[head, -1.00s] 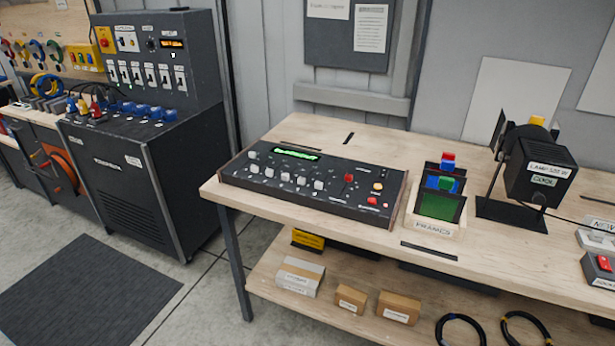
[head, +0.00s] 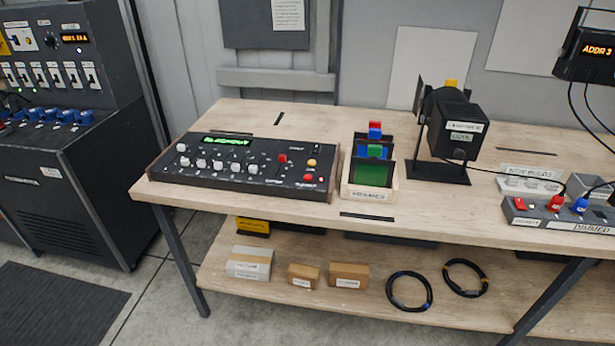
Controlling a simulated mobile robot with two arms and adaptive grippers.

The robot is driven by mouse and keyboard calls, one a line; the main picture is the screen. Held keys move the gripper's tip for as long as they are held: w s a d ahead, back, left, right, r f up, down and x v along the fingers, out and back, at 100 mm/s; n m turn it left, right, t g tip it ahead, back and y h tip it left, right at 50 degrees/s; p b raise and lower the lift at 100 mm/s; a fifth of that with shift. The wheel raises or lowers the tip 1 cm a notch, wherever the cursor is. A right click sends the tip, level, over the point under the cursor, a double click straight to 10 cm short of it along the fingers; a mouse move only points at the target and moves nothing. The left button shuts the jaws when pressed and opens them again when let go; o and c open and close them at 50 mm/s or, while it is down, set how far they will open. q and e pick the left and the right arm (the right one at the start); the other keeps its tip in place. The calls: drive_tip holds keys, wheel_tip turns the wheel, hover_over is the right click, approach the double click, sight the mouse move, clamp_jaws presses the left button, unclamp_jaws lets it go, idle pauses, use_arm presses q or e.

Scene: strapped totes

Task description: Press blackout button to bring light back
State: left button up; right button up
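A black control console (head: 245,168) with a lit green display lies on the left part of the wooden bench. It has several white faders, a red fader, an amber button (head: 311,163) and a red button (head: 308,178) near its right end. The small labels beside these buttons are too small to read, so I cannot tell which one is the blackout button. A black stage lamp (head: 455,130) stands on the bench to the right and shows no light. Neither of my grippers is in view.
A wooden box of colour frames (head: 370,192) stands just right of the console. A dimmer unit (head: 560,215) with red and blue plugs is at the bench's right end. A dark power cabinet (head: 70,190) stands at the left. The floor before the bench is clear.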

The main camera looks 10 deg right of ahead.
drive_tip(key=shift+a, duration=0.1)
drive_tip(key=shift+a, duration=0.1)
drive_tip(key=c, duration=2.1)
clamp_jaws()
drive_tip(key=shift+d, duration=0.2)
